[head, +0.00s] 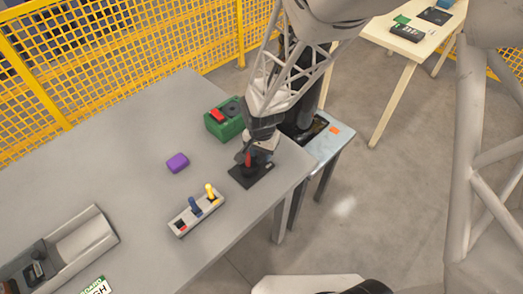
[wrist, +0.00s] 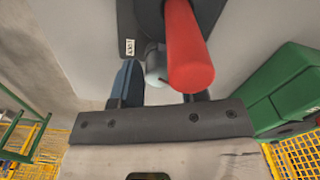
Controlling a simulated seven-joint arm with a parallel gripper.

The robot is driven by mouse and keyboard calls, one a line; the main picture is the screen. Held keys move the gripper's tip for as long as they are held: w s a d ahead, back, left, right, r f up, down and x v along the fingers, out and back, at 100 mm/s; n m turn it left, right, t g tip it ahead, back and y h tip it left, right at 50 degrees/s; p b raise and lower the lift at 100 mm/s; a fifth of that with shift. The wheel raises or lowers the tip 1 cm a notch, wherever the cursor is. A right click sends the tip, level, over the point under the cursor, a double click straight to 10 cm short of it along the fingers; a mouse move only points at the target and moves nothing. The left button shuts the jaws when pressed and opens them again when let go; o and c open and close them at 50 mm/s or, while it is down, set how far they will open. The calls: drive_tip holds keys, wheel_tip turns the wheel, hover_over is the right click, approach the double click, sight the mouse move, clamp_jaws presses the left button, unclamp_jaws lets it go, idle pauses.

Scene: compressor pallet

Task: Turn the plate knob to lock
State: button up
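The black plate (head: 252,176) lies on the grey table near its right edge, below my gripper (head: 249,157). A red handle (head: 248,159) stands up from it, partly hidden by the gripper. In the wrist view the red handle (wrist: 188,50) is large and close, with a small grey cylindrical part beside it. The plate (wrist: 128,22) shows at the top with a small white label, too blurred to read surely. My gripper's two dark fingers (wrist: 160,86) are apart, one left of the grey part, the other partly hidden behind the red handle. No firm grip shows.
A purple block (head: 178,162) and a grey panel (head: 193,215) with blue and yellow levers lie to the left. A grey tray-like device (head: 80,245) is at the front left. Yellow fencing stands behind.

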drive_tip(key=c, duration=0.6)
drive_tip(key=shift+m, duration=0.4)
drive_tip(key=m, duration=0.8)
drive_tip(key=shift+m, duration=0.3)
drive_tip(key=o, duration=1)
drive_tip(key=shift+c, duration=0.2)
drive_tip(key=shift+r, duration=0.1)
